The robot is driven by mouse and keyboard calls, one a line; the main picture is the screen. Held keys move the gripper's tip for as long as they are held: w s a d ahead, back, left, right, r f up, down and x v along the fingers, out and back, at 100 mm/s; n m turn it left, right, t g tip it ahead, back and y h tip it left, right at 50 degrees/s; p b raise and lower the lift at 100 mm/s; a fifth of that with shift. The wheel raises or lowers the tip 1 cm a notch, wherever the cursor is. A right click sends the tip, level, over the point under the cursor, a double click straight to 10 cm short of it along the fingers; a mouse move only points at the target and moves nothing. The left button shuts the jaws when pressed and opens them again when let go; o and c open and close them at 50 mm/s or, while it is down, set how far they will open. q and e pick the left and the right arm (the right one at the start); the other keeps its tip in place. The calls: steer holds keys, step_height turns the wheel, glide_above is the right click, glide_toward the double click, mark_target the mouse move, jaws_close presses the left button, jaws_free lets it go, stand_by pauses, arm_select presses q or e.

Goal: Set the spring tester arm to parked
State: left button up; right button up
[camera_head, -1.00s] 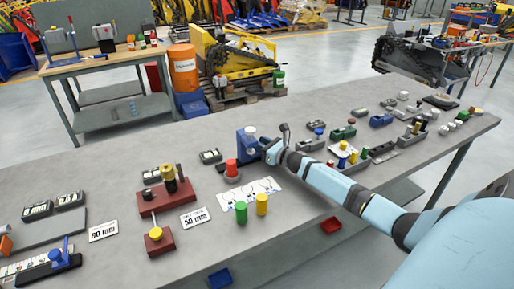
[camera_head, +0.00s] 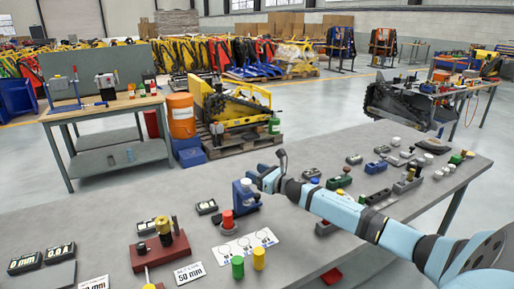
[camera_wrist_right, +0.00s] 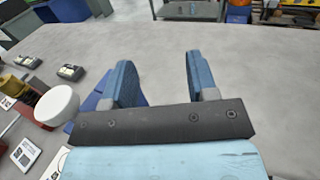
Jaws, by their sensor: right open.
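No label marks the spring tester, so I cannot tell for sure which device it is. A red-based device (camera_head: 160,249) with a brass-yellow cylinder and dark post stands on the near bench; a yellow knob (camera_head: 149,286) shows in front of it at the bottom edge. A blue device (camera_head: 245,196) with a white knob stands to its right. My right gripper (camera_head: 262,178) is just right of and behind the blue device. In the right wrist view my right gripper (camera_wrist_right: 157,78) is open with nothing between its fingers; a white round knob (camera_wrist_right: 57,105) is at left. My left gripper is not in view.
A red cylinder (camera_head: 227,221), a green cylinder (camera_head: 237,267) and a yellow cylinder (camera_head: 258,258) stand near the blue device. A "50 mm" card (camera_head: 189,273) lies on the bench. Small parts crowd the bench's right side. A back bench (camera_head: 110,108) stands behind; bare bench lies ahead of my right gripper.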

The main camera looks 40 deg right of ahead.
step_height(320, 180, up, 10)
steer(key=p, duration=0.1)
steer(key=shift+r, duration=0.25)
steer(key=shift+o, duration=0.3)
